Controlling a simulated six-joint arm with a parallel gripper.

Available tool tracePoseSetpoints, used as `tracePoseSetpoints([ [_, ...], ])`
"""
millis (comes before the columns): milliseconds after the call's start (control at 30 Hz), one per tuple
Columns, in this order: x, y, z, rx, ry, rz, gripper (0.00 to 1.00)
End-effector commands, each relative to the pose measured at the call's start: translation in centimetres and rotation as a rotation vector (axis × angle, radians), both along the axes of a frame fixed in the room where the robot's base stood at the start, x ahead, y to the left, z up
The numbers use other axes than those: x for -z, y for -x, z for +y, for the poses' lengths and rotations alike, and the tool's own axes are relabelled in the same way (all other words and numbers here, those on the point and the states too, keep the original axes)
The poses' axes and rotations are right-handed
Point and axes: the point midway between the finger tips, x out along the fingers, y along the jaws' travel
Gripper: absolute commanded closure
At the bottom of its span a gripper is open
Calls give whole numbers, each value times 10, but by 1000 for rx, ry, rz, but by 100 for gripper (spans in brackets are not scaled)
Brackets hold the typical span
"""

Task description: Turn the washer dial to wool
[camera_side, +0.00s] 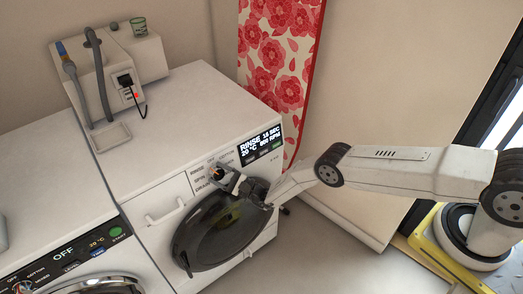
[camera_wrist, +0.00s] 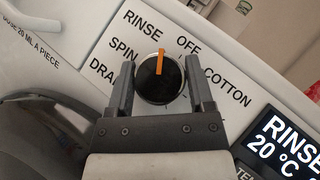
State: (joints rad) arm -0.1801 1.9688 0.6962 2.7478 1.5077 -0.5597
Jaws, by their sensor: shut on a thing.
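The washer dial (camera_wrist: 152,82) is a round black knob with an orange pointer (camera_wrist: 161,62). In the wrist view the pointer aims up, between the printed words RINSE (camera_wrist: 143,24) and OFF (camera_wrist: 188,45). My gripper (camera_wrist: 159,63) has one finger on each side of the knob and is shut on it. SPIN, part of DRAIN and COTTON (camera_wrist: 227,90) also show around the dial; I see no word wool, and my gripper covers the lower part of the ring. In the side view my gripper (camera_side: 229,178) is at the front panel of the white washer (camera_side: 200,100).
The washer display (camera_side: 262,145) reads RINSE, 20 °C. The dark round door (camera_side: 205,240) lies below the dial. A second washer (camera_side: 50,190) stands to the left, its display reading OFF. A grey device (camera_side: 115,65) with hoses sits on top. A floral cloth (camera_side: 278,50) hangs behind.

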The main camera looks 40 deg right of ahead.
Motion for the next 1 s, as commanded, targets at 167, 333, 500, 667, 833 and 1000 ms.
tracePoseSetpoints([
  [167, 1, 1, 1, 19, -80, 1, 91],
  [333, 0, 0, 0, 28, -116, 2, 91],
  [500, 0, 0, 0, 30, -123, 1, 91],
  [667, 0, -1, 0, 30, -122, 1, 91],
  [833, 0, -1, 1, 30, -122, 1, 7],
  [1000, 0, 0, 0, 30, -121, 0, 0],
])
